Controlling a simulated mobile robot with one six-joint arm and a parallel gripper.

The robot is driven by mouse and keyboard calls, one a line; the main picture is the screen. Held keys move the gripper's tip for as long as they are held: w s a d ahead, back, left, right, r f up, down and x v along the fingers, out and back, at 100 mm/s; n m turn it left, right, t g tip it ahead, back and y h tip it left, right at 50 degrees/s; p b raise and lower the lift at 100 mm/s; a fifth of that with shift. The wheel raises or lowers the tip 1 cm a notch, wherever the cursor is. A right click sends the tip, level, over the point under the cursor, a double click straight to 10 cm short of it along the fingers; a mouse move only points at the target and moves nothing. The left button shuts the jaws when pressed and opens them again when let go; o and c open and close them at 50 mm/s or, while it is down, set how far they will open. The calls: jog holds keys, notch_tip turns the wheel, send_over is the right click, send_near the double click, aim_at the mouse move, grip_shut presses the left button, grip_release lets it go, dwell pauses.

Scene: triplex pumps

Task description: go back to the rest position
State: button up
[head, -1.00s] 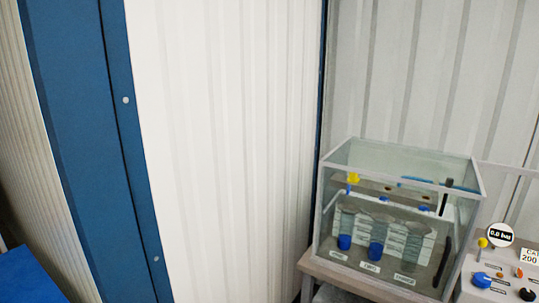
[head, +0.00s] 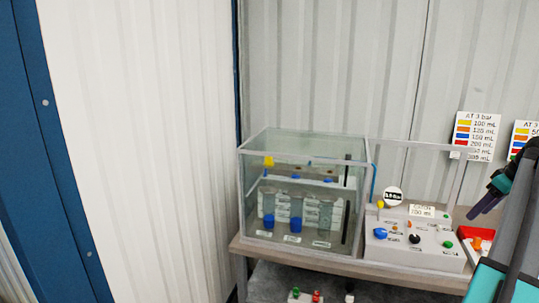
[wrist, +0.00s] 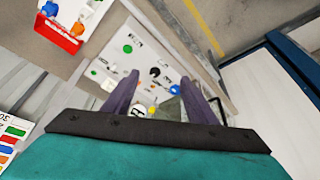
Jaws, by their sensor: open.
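My gripper (wrist: 160,88) shows at the bottom of the wrist view as two dark purple fingers spread apart, with nothing held between them. Beyond them lies a white control panel (wrist: 128,60) with coloured knobs, apart from the fingers as far as I can tell. In the head view my gripper (head: 490,195) is at the right edge, above the red tray's end of the bench. Its fingertips point to the lower left, and part of the arm is cut off by the picture edge.
A glass tank (head: 300,183) with blue-based cylinders stands on the bench (head: 340,270), left of the control panel (head: 385,245). A red tray (head: 464,232) is right of the panel. Colour-coded cards (head: 476,136) hang behind. A white corrugated wall (head: 150,140) fills the left.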

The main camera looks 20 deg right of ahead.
jog(key=w+a+f+g+y+b, duration=0.1)
jog(key=w+a+f, duration=0.35)
jog(key=f, duration=0.35)
jog(key=w+a+f+b, duration=0.1)
jog(key=w+a+f, duration=0.2)
jog(key=a+f, duration=0.35)
jog(key=w+a+f+g+y, duration=0.1)
jog(key=w+a+f, duration=0.3)
jog(key=f, duration=0.5)
jog(key=w+a+f+m+g+b, duration=0.1)
jog(key=w+a+f+g+b, duration=0.2)
jog(key=a+f, duration=1.9)
jog(key=s+a+f+g+b, duration=0.1)
jog(key=s+a+f, duration=0.4)
jog(key=a+f, duration=0.5)
jog(key=s+a+f+g+b, duration=0.2)
jog(key=s+a+f, duration=0.2)
jog(key=a+f, duration=0.65)
jog(key=s+a+f+g+h+b, duration=0.1)
jog(key=s+a+f, duration=0.4)
jog(key=s, duration=0.4)
jog(key=s+a+f+g+h+b, duration=0.1)
jog(key=s+a+f, duration=0.4)
jog(key=s, duration=0.5)
jog(key=shift+s+a, duration=0.25)
jog(key=shift+a, duration=0.9)
